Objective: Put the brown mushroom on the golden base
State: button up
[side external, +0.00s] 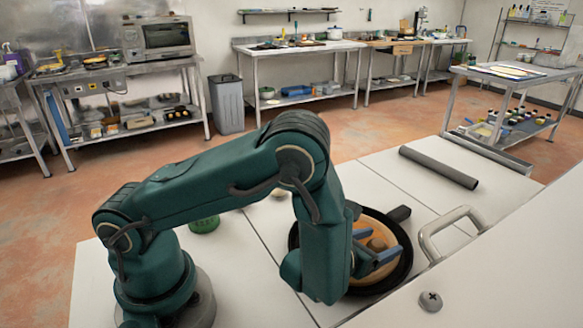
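The golden base (397,262) is a round tan disc lying in a black pan (407,275) on the white worktop, partly hidden by my arm. My gripper (376,246) is low over the base, with its blue fingers set apart. A small rounded brown thing, which looks like the brown mushroom (378,243), shows between the fingers, over the base. I cannot tell whether the fingers press on it or whether it rests on the base.
A dark grey cylinder (438,167) lies at the back of the worktop. A metal handle (450,228) stands right of the pan. A green round item (204,224) and a pale item (282,194), partly hidden, are behind my arm. The worktop's front left is clear.

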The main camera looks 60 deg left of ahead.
dwell(0.3)
jog(key=shift+s+d+r, duration=0.1)
jog(key=shift+s+r, duration=0.1)
jog(key=shift+r, duration=0.05)
jog(key=v, duration=0.6)
jog(key=shift+s+r, duration=0.15)
jog(key=shift+s, duration=0.15)
jog(key=s+a+r+n+g+y, duration=0.3)
jog(key=s+a+n+g, duration=0.3)
jog(key=n, duration=0.4)
jog(key=s+a+r+n+g+y, duration=0.3)
jog(key=s+a+n, duration=0.2)
jog(key=a+n, duration=0.35)
jog(key=s+d+r+n+h, duration=0.2)
jog(key=d+r+n+h, duration=0.1)
jog(key=n, duration=0.4)
jog(key=s+d+r+n+t+h, duration=0.1)
jog(key=s+d+r+n+h, duration=0.1)
jog(key=d+n+h, duration=0.3)
jog(key=d+r+n, duration=0.1)
jog(key=d+n, duration=0.1)
jog(key=n, duration=0.1)
jog(key=shift+d+h, duration=0.4)
